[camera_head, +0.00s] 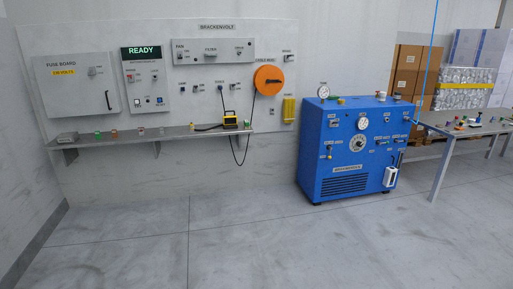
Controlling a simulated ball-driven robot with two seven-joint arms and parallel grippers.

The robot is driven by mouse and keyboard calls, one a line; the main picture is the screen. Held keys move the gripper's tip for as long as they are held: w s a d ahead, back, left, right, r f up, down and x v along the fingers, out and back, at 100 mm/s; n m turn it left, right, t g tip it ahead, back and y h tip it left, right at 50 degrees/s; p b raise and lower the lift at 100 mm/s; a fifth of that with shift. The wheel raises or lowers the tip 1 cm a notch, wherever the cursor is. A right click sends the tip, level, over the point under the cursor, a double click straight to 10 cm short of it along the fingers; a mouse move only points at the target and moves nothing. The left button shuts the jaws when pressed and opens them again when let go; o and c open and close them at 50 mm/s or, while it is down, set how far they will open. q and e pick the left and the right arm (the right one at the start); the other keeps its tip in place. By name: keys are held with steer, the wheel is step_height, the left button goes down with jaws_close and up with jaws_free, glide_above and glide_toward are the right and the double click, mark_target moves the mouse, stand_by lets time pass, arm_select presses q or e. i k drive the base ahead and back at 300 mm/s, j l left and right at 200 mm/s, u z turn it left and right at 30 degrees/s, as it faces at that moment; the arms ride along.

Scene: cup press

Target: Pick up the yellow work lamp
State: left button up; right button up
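The yellow work lamp (230,120) is a small yellow and black box with a black handle. It stands near the right end of the grey wall shelf (180,139). A black cable runs near it, hangs below the shelf in a loop and goes up toward the orange cable reel (268,80) on the wall panel. Nothing covers the lamp's front. Neither of my grippers shows in the head view.
Several small parts (114,133) stand along the shelf. A blue machine (348,158) with gauges stands right of it. A grey table (455,128) with small items is at the far right, with boxes behind. The floor (220,240) in front is clear.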

mark_target(230, 121)
steer(key=i, duration=2.9)
